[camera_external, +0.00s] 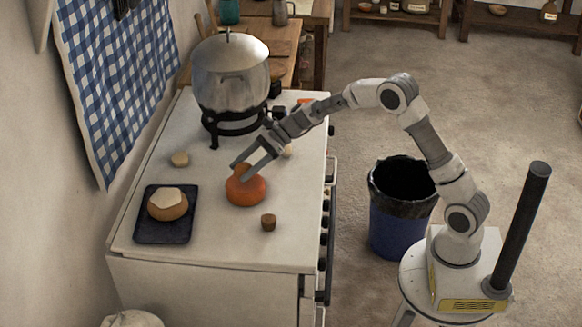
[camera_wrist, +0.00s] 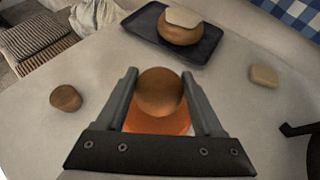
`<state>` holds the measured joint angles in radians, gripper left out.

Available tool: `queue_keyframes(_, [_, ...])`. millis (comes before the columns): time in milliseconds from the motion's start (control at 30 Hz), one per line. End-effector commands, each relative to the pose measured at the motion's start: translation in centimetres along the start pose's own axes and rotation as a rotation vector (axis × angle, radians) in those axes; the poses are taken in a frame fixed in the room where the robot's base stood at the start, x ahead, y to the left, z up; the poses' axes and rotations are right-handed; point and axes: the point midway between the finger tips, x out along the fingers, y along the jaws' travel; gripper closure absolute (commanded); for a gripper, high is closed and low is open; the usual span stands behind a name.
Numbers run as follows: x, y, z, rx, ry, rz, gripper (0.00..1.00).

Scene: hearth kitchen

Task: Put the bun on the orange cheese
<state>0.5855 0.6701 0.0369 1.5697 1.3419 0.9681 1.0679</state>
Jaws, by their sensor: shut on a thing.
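The orange cheese (camera_external: 247,192) is a squat round block on the white stove top. It also shows in the wrist view (camera_wrist: 158,126), partly hidden under the bun. The brown round bun (camera_wrist: 159,92) is between my two fingers in the wrist view. My gripper (camera_external: 241,171) is shut on the bun, and its fingers point down at the cheese in the external view. The bun (camera_external: 242,171) is at the cheese's top there, half hidden by the fingers. I cannot tell whether the bun touches the cheese.
A dark tray (camera_external: 150,237) with a white-topped bun (camera_external: 168,204) lies to the left. A small brown cork-like piece (camera_external: 268,222) and a pale piece (camera_external: 180,159) lie near the cheese. A large lidded pot (camera_external: 230,75) stands on a black burner behind.

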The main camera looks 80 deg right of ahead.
Motion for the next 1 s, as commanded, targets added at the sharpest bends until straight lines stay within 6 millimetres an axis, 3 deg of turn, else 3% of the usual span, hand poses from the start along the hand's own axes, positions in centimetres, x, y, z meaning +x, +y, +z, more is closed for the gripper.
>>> queue_keyframes(100, [0.9,0.0,-1.8,0.002,0.001,0.001,0.53])
queue_keyframes(467, [1.1,0.0,-2.1,0.000,0.000,0.000,0.53])
queue_keyframes(500, [1.1,0.0,-2.1,0.000,0.000,0.000,0.29])
queue_keyframes(667, [1.1,0.0,-2.0,0.000,0.000,0.000,0.01])
queue_keyframes(1000, [0.9,0.0,-1.7,-0.001,0.000,0.000,0.01])
